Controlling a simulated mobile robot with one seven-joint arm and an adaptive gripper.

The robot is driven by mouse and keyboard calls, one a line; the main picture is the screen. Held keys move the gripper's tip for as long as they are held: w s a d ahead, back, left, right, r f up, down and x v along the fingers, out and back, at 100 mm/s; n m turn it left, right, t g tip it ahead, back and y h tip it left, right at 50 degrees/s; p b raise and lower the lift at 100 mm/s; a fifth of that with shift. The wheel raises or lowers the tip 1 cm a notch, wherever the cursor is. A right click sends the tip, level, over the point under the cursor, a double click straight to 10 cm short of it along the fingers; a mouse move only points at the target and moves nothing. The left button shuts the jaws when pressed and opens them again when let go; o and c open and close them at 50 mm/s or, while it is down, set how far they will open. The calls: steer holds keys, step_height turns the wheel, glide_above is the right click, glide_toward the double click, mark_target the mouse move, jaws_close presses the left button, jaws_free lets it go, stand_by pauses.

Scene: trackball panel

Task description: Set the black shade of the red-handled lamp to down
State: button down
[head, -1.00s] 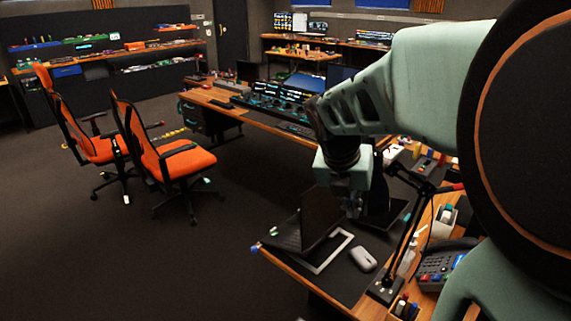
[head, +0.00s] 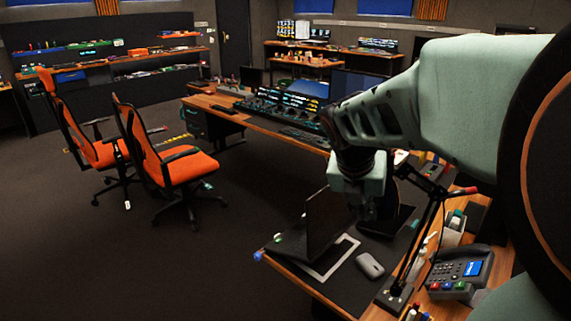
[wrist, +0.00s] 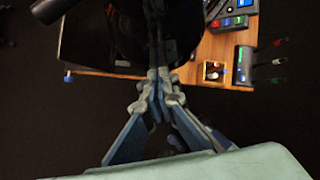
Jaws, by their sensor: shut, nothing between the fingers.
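The desk lamp has a thin black jointed arm (head: 423,235) and a red handle (head: 466,190) at its upper right end. Its black shade (head: 391,206) is dark and partly hidden behind my gripper (head: 364,214) in the head view. In the wrist view, a large dark rounded form that looks like the shade (wrist: 112,38) fills the top centre. My gripper (wrist: 157,76) is shut and empty, its fingertips at the lower edge of that form. I cannot tell whether they touch it. The tilt of the shade is hard to read.
A laptop (head: 315,225), a white mouse (head: 370,265) and a desk phone (head: 459,270) stand on the wooden desk near the lamp. A small pen box (wrist: 214,71) shows in the wrist view. Orange chairs (head: 182,168) stand on open floor to the left.

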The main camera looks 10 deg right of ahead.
steer(key=shift+w+d+f+t, duration=0.15)
steer(key=shift+w+f+t, duration=0.05)
steer(key=shift+w+t, duration=0.1)
steer(key=v, duration=0.8)
steer(key=shift+r, duration=0.15)
stand_by(0.3)
